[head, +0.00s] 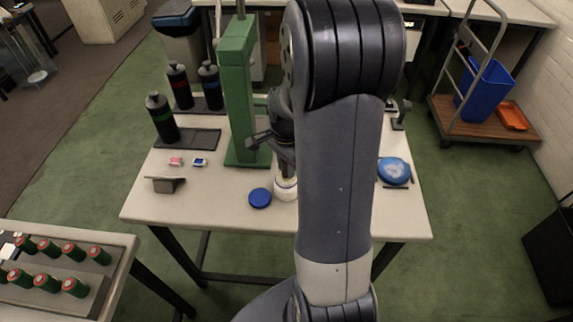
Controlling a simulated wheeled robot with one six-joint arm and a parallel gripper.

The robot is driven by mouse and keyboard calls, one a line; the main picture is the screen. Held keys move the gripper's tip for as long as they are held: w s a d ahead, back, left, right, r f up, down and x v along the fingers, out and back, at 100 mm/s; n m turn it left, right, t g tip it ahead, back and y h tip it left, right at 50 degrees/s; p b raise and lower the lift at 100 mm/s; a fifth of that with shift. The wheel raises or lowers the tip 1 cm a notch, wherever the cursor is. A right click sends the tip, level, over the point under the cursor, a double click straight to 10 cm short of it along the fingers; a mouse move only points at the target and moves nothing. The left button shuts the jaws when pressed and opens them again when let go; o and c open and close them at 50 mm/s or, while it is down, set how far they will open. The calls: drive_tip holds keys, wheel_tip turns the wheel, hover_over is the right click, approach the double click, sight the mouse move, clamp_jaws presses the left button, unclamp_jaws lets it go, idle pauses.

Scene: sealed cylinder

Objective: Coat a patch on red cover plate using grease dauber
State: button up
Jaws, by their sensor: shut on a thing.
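My gripper (284,158) points down over the middle of the pale table and is shut on a slim upright thing, likely the grease dauber, though its shape is mostly hidden by the jaws. Its lower end is at a small white round pot (286,190); I cannot tell whether it is inside the pot or just above it. A flat blue disc (260,198), like a lid, lies left of the pot. I cannot make out a red cover plate; my arm hides part of the table.
A green press-like column (238,90) stands close behind-left of my gripper. Black bottles (162,117) with coloured bands stand at the left rear. A grey wedge (165,184) and small red-white (176,161) and blue-white (200,162) blocks lie left. A blue round item (394,170) lies right.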

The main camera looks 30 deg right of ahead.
idle(0.3)
drive_tip(key=shift+r+p, duration=2.8)
drive_tip(key=shift+r, duration=0.75)
drive_tip(key=shift+f, duration=0.1)
drive_tip(key=shift+w+a+f+n, duration=0.3)
drive_tip(key=shift+n, duration=0.2)
drive_tip(key=w+a+f+n, duration=0.2)
drive_tip(key=a+f+n, duration=0.1)
drive_tip(key=n, duration=0.2)
drive_tip(key=w+a+f+n, duration=0.2)
drive_tip(key=a+f+n, duration=0.1)
drive_tip(key=a+n, duration=0.1)
drive_tip(key=w+a+f+n, duration=0.2)
drive_tip(key=a+n, duration=0.2)
drive_tip(key=n, duration=0.1)
drive_tip(key=shift+w+f+n, duration=0.1)
drive_tip(key=shift+f+n, duration=0.3)
drive_tip(key=shift+r, duration=0.1)
